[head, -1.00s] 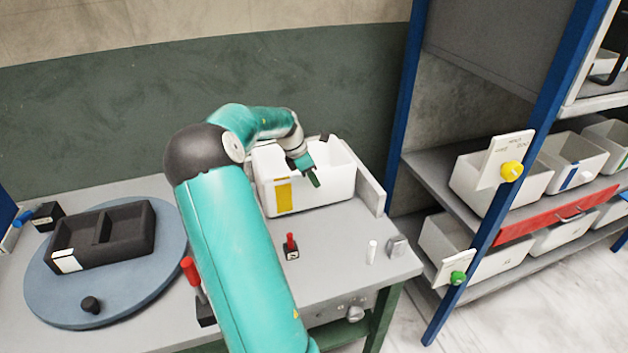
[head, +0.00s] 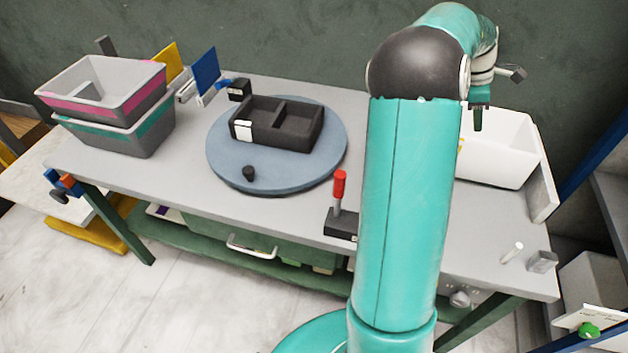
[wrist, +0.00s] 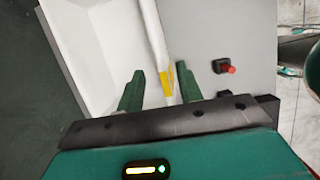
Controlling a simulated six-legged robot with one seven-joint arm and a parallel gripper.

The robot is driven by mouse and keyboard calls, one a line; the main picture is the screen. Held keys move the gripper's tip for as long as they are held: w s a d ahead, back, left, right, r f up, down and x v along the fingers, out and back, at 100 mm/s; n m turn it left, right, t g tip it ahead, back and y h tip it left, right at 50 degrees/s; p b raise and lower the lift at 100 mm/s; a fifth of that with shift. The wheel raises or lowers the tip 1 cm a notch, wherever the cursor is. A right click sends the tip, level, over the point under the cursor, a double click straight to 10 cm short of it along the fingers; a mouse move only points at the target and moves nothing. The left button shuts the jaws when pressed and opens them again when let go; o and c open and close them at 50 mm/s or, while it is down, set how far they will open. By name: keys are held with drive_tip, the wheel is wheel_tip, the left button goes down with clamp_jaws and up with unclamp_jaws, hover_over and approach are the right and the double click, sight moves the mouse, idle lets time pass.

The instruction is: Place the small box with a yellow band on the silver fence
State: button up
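The white open box (head: 505,150) stands upright at the right end of the bench; my arm hides part of it. Its yellow band (wrist: 167,84) shows on the near wall in the wrist view. A pale grey upright plate (head: 543,188) stands along the box's right side; I cannot tell whether it is the silver fence. My gripper (wrist: 159,70) is open, one finger on the box's inner side and one on its outer side, with the banded wall between them. I cannot tell if they touch. The gripper also shows at the box in the head view (head: 478,118).
A blue turntable (head: 225,165) carries a black two-compartment tray (head: 262,135). Stacked grey bins (head: 110,105) stand at the bench's left end. A red-handled lever (head: 339,190) stands at the front edge. A shelf is at right.

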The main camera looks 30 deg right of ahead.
drive_tip(key=w+a+r+m+t+y, duration=0.1)
drive_tip(key=w+a+r+m+t, duration=0.1)
drive_tip(key=a, duration=0.8)
drive_tip(key=w+a+r+m+t, duration=0.1)
drive_tip(key=w+a+r+t, duration=0.15)
drive_tip(key=a, duration=0.75)
drive_tip(key=w+a+r+m+t+y, duration=0.1)
drive_tip(key=a+r+m, duration=0.15)
drive_tip(key=a, duration=0.75)
drive_tip(key=s+a+m+t, duration=0.1)
drive_tip(key=s+a, duration=0.2)
drive_tip(key=a, duration=0.4)
drive_tip(key=s+a+m, duration=0.1)
drive_tip(key=s+a, duration=0.3)
drive_tip(key=a, duration=0.4)
drive_tip(key=s+a+m+t+y, duration=0.1)
drive_tip(key=s+a, duration=0.2)
drive_tip(key=a, duration=0.4)
drive_tip(key=shift+s+a+f+t, duration=0.15)
drive_tip(key=shift+s+f+t, duration=0.2)
drive_tip(key=shift+f, duration=0.05)
